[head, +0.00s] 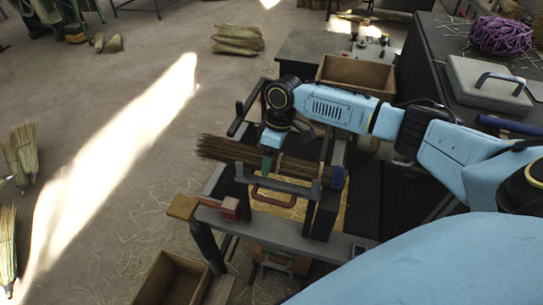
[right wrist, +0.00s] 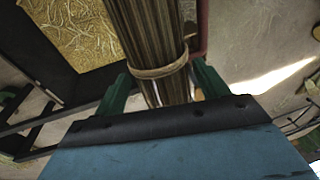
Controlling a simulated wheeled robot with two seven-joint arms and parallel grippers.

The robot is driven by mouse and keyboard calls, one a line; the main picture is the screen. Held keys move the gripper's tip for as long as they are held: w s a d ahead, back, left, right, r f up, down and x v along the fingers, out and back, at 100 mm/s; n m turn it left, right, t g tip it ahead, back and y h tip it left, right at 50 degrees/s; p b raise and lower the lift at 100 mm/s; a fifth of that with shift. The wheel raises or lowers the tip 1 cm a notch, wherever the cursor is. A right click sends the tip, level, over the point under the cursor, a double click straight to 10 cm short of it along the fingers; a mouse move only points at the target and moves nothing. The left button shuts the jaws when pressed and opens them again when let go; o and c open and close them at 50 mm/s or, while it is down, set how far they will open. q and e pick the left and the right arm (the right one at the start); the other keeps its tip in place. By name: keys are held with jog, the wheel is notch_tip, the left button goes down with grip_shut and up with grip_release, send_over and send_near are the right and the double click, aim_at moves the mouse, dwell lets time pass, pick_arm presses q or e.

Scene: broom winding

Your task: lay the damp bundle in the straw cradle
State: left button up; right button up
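The damp bundle (head: 225,150) is a dark brown sheaf of stalks, lying roughly level across the picture in the head view. In the right wrist view the bundle (right wrist: 150,35) shows a pale tie around it. My right gripper (head: 268,160) is around the bundle, its green fingers on either side near the tie; the right wrist view shows the fingers (right wrist: 165,85) closed about it. The straw cradle (head: 335,212) is a dark frame with yellow straw inside, beneath and in front of the bundle. Whether the bundle touches the frame cannot be told. My left gripper is out of view.
A dark bench at right carries a grey case (head: 485,85) and a purple coil (head: 500,36). A wooden box (head: 355,75) stands behind the cradle, another open box (head: 172,280) on the floor in front.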

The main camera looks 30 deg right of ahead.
jog(key=v, duration=1.3)
jog(key=shift+r, duration=0.25)
jog(key=shift+f, duration=0.1)
